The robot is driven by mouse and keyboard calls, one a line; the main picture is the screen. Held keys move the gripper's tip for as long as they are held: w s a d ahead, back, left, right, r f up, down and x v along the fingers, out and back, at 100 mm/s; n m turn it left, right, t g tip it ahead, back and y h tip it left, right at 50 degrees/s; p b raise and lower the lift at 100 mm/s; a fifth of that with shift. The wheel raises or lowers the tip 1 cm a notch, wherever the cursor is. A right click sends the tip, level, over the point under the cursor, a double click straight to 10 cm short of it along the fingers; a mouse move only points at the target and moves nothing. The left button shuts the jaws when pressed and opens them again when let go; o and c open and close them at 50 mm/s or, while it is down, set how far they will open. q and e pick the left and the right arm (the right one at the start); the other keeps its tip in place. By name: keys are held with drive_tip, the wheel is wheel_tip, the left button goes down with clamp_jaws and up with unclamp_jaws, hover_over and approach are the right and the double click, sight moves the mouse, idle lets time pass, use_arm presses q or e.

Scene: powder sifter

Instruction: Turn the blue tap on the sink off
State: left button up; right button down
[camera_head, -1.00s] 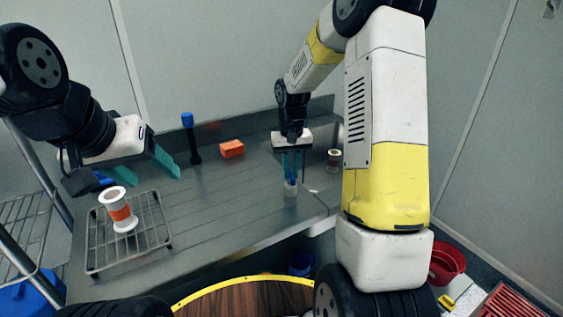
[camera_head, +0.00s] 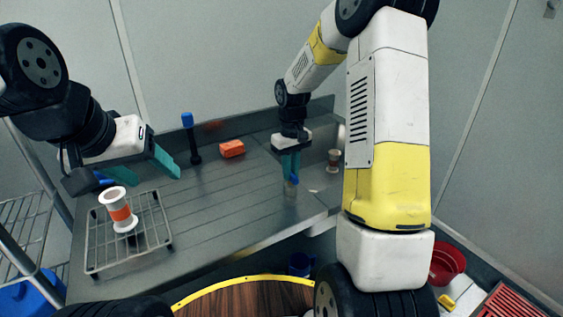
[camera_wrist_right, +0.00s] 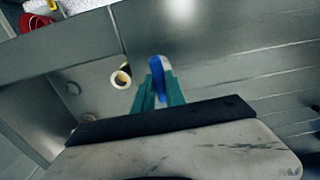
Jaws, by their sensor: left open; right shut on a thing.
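A slim blue piece (camera_head: 294,179), which looks like the tap's handle, sits between the fingertips of my right gripper (camera_head: 291,168). The fingers point down and are shut on it. In the right wrist view the blue piece (camera_wrist_right: 157,80) shows upright between the teal fingers. What it is fixed to below is small and blurred. A black post with a blue top (camera_head: 188,121) stands at the back left of the steel counter; I cannot tell whether it belongs to the tap. My left gripper (camera_head: 166,168) is open and empty above the counter, near the wire rack.
An orange block (camera_head: 231,149) lies at the back of the counter (camera_head: 225,210). A small spool-like item (camera_head: 334,160) stands right of my right gripper. The counter's middle is clear.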

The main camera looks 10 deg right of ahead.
drive_tip(key=shift+w, duration=0.1)
drive_tip(key=c, duration=1.4)
unclamp_jaws()
drive_tip(key=shift+r, duration=0.15)
wheel_tip(320, 180, up, 8)
drive_tip(key=shift+f, duration=0.2)
drive_tip(key=s+r+m+t, duration=0.1)
drive_tip(key=s+r, duration=0.3)
drive_tip(key=s, duration=0.4)
drive_tip(key=s+a+r+m+t+y, duration=0.1)
drive_tip(key=s+r+t, duration=0.2)
drive_tip(key=s, duration=0.5)
drive_tip(key=s+a+r+m+t+y, duration=0.1)
drive_tip(key=s+r+t, duration=0.1)
drive_tip(key=s+r, duration=0.3)
drive_tip(key=shift+s+r+m, duration=0.15)
drive_tip(key=shift+s, duration=0.7)
drive_tip(key=shift+s+r+m, duration=0.1)
drive_tip(key=shift+s+m, duration=0.05)
drive_tip(key=shift+s, duration=0.7)
